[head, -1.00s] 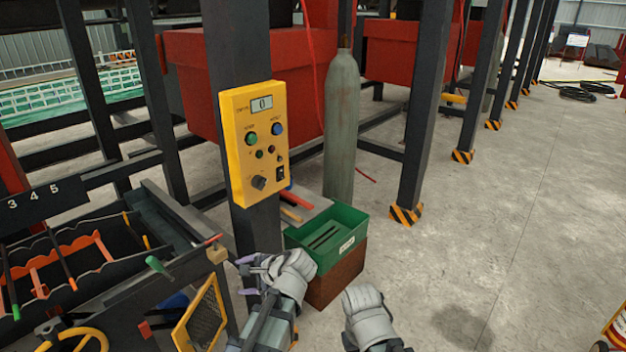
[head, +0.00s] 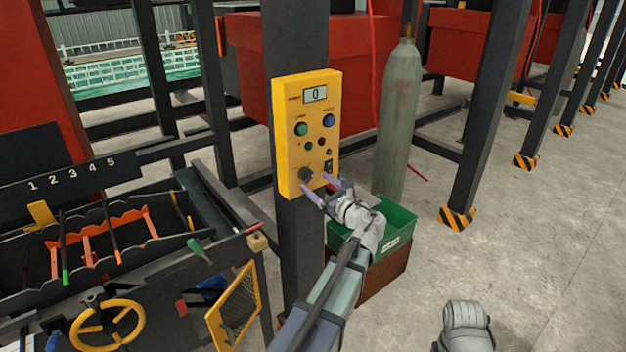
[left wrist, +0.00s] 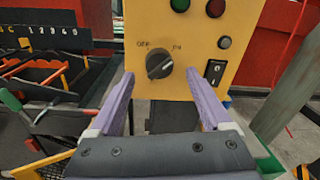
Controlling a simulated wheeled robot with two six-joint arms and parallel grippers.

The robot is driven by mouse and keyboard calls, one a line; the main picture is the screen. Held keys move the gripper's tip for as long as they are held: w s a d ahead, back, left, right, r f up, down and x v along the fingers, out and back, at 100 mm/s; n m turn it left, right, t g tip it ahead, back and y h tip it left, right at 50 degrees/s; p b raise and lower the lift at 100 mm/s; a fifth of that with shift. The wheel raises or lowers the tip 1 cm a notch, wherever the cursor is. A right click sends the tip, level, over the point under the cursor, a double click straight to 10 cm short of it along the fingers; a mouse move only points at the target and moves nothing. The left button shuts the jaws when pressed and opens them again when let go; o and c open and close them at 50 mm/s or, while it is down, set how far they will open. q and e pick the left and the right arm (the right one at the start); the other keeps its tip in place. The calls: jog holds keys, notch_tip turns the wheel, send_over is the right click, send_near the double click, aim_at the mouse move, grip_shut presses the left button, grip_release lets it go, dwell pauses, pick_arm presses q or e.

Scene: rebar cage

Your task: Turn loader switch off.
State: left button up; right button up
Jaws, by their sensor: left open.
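The loader switch is a dark rotary knob (left wrist: 159,65) low on the yellow control box (head: 308,138). In the left wrist view, OFF is printed to its upper left and ON to its upper right; its ridge slants toward the upper right, the ON side. In the head view the knob (head: 305,174) is just above my left fingertips. My left gripper (head: 317,185) is open and empty; its purple fingers, also in the left wrist view (left wrist: 159,78), flank the knob from below, contact unclear. A grey part of my right arm shows at lower right, without its fingers.
The box's green button (head: 301,129), blue button (head: 329,120) and black rocker switch (left wrist: 214,71) are near the knob. A green bin (head: 398,222) and a gas cylinder (head: 398,120) stand right of the post. A rack (head: 115,240) stands left.

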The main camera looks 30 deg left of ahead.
aim_at(310, 179)
pick_arm(q)
jog(key=shift+x, duration=1.75)
jog(key=shift+c, duration=0.3)
grip_shut()
